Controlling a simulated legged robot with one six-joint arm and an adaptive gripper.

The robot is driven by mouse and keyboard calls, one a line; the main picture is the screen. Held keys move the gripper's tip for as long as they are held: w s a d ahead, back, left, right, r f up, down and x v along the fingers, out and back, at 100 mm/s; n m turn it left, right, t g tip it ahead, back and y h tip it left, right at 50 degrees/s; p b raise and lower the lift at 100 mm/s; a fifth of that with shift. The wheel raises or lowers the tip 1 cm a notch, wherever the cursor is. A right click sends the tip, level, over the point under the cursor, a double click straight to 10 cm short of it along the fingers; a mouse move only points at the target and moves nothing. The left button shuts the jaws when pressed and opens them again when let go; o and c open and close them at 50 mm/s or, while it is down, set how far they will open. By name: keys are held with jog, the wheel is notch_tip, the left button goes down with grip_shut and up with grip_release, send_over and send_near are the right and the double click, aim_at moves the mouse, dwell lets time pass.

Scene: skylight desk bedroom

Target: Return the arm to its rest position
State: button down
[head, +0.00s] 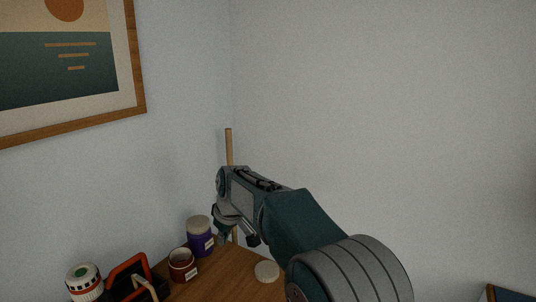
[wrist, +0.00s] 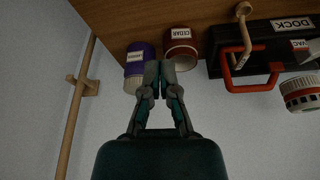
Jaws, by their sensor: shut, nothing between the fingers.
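My gripper (head: 234,228) is at the end of my arm, which reaches up and left from the lower right of the head view. It is above the desk's back corner, near the purple jar. In the wrist view my gripper (wrist: 164,66) has its fingertips together with nothing between them. The picture there shows the desk along the top edge, with the jars hanging downward. The fingertips overlap the space between the purple jar and the cedar jar in that view; whether they touch either cannot be told.
The desk (head: 222,275) holds a purple jar (head: 200,242), a red-brown cedar jar (head: 183,271) and a cream disc (head: 266,271). A black dock (wrist: 262,34) with a red handle (head: 146,262) and a white-red canister (head: 85,287) are left. A wooden pole (head: 229,146) stands behind.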

jog(key=s+d+r+m+t+h, duration=0.1)
jog(key=s+d+r+m, duration=0.25)
jog(key=s+d, duration=0.45)
jog(key=s+d+r+m+t, duration=0.1)
jog(key=s+d+r+m, duration=0.1)
jog(key=s+d+r, duration=0.5)
jog(key=s+d+f+m+h, duration=0.1)
jog(key=s+d+f+m, duration=0.1)
jog(key=s+d, duration=0.4)
jog(key=s+d+f+m+t, duration=0.1)
jog(key=s+d+f, duration=0.4)
jog(key=s, duration=0.6)
jog(key=shift+d+f+m+h, duration=0.3)
jog(key=shift+d+m+h, duration=0.1)
jog(key=shift+d+m, duration=0.55)
jog(key=shift+s, duration=0.1)
